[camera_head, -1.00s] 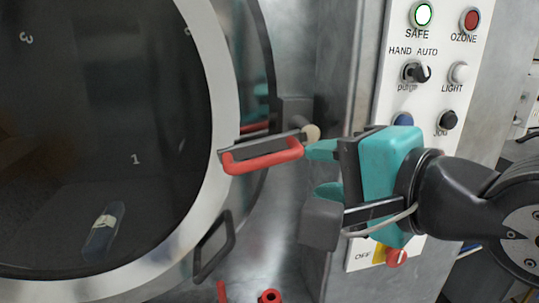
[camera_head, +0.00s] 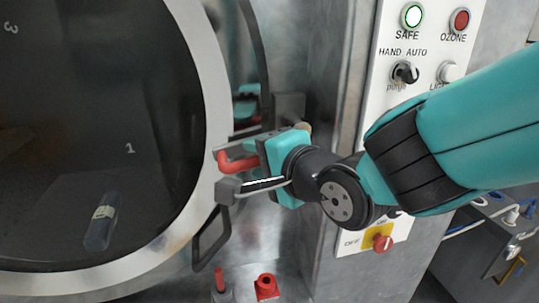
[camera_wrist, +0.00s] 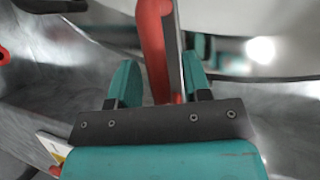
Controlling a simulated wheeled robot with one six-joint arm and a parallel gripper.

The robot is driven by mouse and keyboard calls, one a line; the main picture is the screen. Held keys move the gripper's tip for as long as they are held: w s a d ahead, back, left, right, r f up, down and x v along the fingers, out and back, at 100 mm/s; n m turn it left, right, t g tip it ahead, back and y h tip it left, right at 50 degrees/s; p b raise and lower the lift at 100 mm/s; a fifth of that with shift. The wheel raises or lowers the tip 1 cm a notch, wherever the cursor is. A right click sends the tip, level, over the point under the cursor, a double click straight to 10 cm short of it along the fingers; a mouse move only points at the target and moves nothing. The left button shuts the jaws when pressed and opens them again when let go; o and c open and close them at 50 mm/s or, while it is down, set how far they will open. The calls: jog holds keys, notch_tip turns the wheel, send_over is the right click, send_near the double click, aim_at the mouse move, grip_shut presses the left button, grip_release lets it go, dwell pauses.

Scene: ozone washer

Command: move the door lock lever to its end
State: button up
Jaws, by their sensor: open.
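The door lock lever is a red bar handle (camera_head: 232,163) on a grey metal bracket at the right rim of the round door (camera_head: 215,95). It also shows in the wrist view as an upright red bar (camera_wrist: 153,35). My gripper (camera_wrist: 158,78) is open, with one teal finger on each side of the red bar. Gaps show between the bar and both fingers. In the head view my gripper (camera_head: 258,152) covers the right part of the lever and bracket.
A black loop handle (camera_head: 207,243) hangs below the lever. Red fittings (camera_head: 266,286) stand on the metal below. The control panel (camera_head: 430,48) with lamps, knobs and a red button (camera_head: 382,243) stands to the right, partly behind my arm.

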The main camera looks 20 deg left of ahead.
grip_shut()
